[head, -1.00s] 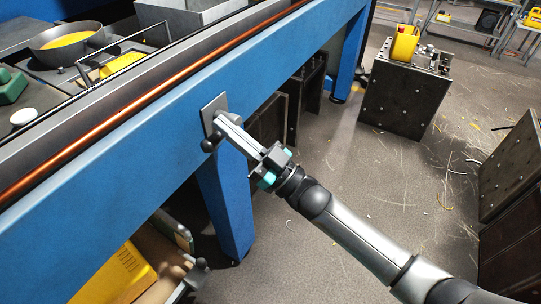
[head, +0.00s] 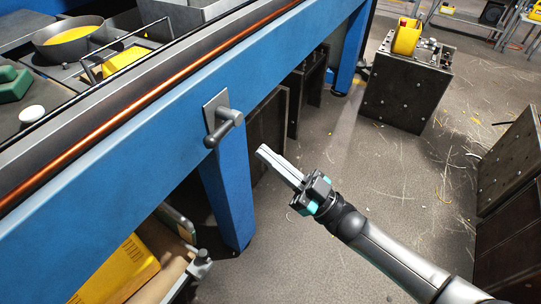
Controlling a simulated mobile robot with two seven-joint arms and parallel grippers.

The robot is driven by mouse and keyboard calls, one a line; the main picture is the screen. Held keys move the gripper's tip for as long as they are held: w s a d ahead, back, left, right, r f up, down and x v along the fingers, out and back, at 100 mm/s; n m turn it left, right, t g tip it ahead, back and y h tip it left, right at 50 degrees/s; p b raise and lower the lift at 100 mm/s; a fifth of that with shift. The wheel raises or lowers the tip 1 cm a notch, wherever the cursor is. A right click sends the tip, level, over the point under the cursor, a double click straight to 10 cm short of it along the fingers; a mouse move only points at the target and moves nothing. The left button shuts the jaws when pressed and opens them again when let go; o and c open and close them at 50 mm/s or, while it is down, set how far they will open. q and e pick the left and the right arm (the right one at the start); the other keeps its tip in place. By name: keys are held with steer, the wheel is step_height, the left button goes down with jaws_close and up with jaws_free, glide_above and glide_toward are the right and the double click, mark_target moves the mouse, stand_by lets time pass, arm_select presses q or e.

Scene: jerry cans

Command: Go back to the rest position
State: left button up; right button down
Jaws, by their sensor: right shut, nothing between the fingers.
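My right gripper (head: 264,154) is in the head view, its arm coming in from the lower right. Its fingers are shut together with nothing between them. The fingertips point up and left, to the right of a grey lever handle (head: 226,128) on a metal plate on the blue bench (head: 150,150). The gripper is apart from the handle. My left gripper is not in view.
A bench leg (head: 228,200) stands below the handle. A yellow container (head: 120,272) sits low at the left. A dark metal block (head: 405,90) carries a yellow jerry can (head: 406,38). Another dark block (head: 510,160) stands at the right edge.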

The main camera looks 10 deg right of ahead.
stand_by(0.3)
steer(key=d+f+m+h+p, duration=0.1)
steer(key=d+f+m+h, duration=0.45)
steer(key=f, duration=0.75)
steer(key=d+f+m+h+p, duration=0.2)
steer(key=d+f+h, duration=0.55)
steer(key=f, duration=0.65)
steer(key=s+d+f+m+g+h, duration=0.1)
steer(key=s+d+f+g+h, duration=0.15)
steer(key=s+f, duration=0.4)
steer(key=s+d+f+m+g+h, duration=0.1)
steer(key=s+d+f+g+h, duration=0.2)
steer(key=s+f, duration=0.35)
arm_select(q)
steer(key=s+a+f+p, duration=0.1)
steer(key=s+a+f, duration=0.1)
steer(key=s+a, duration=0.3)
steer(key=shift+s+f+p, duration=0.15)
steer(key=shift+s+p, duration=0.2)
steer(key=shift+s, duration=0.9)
arm_select(e)
steer(key=s+f+g+h, duration=0.1)
steer(key=s+f+g, duration=0.1)
steer(key=s, duration=0.6)
steer(key=s+f+g, duration=0.3)
steer(key=s+g, duration=0.1)
steer(key=s, duration=0.4)
steer(key=shift+s+d+h, duration=0.35)
steer(key=shift+s+d, duration=0.05)
steer(key=shift+d, duration=0.05)
